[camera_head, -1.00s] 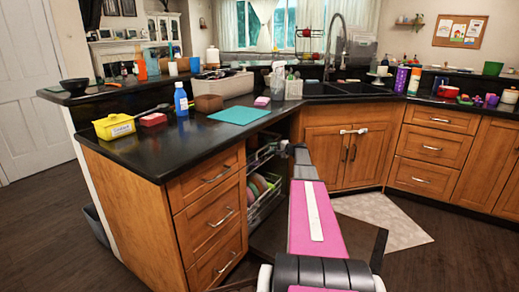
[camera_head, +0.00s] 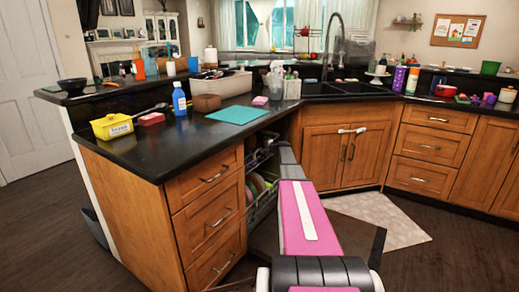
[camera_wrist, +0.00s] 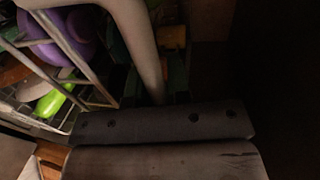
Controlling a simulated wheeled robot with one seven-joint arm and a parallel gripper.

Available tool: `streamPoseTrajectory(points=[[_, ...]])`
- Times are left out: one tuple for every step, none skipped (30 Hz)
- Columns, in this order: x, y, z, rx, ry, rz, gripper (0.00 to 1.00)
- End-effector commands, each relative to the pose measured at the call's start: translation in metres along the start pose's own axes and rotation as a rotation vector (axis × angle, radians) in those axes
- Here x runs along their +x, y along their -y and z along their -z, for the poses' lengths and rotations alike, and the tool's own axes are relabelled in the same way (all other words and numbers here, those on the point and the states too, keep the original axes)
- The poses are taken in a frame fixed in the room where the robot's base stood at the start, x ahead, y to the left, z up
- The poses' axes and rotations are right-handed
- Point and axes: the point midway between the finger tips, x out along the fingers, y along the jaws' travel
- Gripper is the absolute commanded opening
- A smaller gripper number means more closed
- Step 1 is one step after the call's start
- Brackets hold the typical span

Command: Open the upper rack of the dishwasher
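The dishwasher's dark door (camera_head: 374,255) is folded down under the counter. Its upper rack (camera_head: 257,157) shows as a thin strip just below the countertop, in shadow. The lower rack (camera_head: 262,210) holds colored plates. My pink and grey arm reaches into the opening and its end hides my gripper in the head view. In the wrist view, a wire rack (camera_wrist: 100,92) with purple and green items lies at upper left. A pale bar and a dark dotted bar fill the middle. I cannot tell whether my gripper is open or touches the rack.
A drawer cabinet (camera_head: 208,215) stands left of the dishwasher, and sink cabinet doors (camera_head: 335,158) stand to its right. The black countertop (camera_head: 160,152) overhangs the opening. Dark floor (camera_head: 450,240) and a pale mat (camera_head: 385,217) lie clear at right.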

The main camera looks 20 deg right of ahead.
Motion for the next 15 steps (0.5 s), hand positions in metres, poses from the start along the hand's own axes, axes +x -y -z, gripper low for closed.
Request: streamPoseTrajectory(points=[[0.0,0.0,0.0,0.0,0.0,0.0,0.01],[0.0,0.0,0.0,0.0,0.0,0.0,0.0],[0.0,0.0,0.0,0.0,0.0,0.0,0.0],[0.0,0.0,0.0,0.0,0.0,0.0,0.0],[0.0,0.0,0.0,0.0,0.0,0.0,0.0],[0.0,0.0,0.0,0.0,0.0,0.0,0.0],[-0.001,0.0,0.0,0.0,0.0,0.0,0.0],[-0.001,0.0,0.0,0.0,0.0,0.0,0.0],[-0.003,-0.001,0.0,0.0,0.0,0.0,0.0],[-0.004,-0.001,0.0,0.0,0.0,0.0,0.0],[-0.006,-0.001,-0.001,0.0,0.0,0.0,0.0],[-0.01,-0.002,-0.001,0.0,0.0,0.0,0.0],[-0.013,-0.003,-0.001,0.0,0.0,0.0,0.0],[-0.017,-0.003,-0.001,0.0,0.0,0.0,0.0],[-0.023,-0.004,-0.002,0.001,0.0,0.0,0.0]])
